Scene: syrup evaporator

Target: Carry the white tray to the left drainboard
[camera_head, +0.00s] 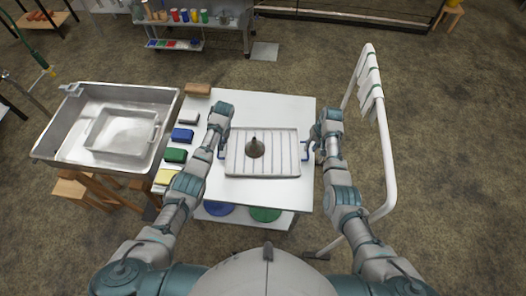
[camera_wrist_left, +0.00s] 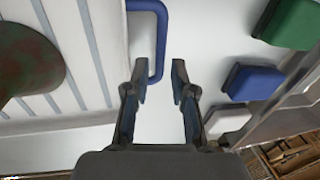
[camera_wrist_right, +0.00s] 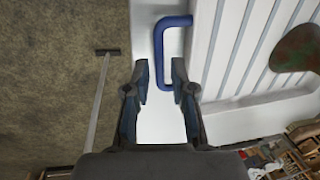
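The white tray (camera_head: 236,164) with grey ribs lies on the white table (camera_head: 270,107), and a dark brownish-green cone-shaped thing (camera_head: 254,148) stands on it. It has a blue handle on each short side. In the left wrist view my left gripper (camera_wrist_left: 159,70) is open, with the left blue handle's bar (camera_wrist_left: 161,40) between its fingertips in the picture. In the right wrist view my right gripper (camera_wrist_right: 159,70) is open, with the right blue handle (camera_wrist_right: 159,55) likewise between its fingertips. I cannot tell whether either touches. I cannot make out which surface is the left drainboard.
A steel basin (camera_head: 70,122) with a smaller pan (camera_head: 124,133) stands left of the table. Blue (camera_head: 183,135), green (camera_head: 176,155) and yellow (camera_head: 166,177) blocks line the table's left edge; a brown block (camera_head: 197,89) lies behind. A white rail frame (camera_head: 385,150) stands at right.

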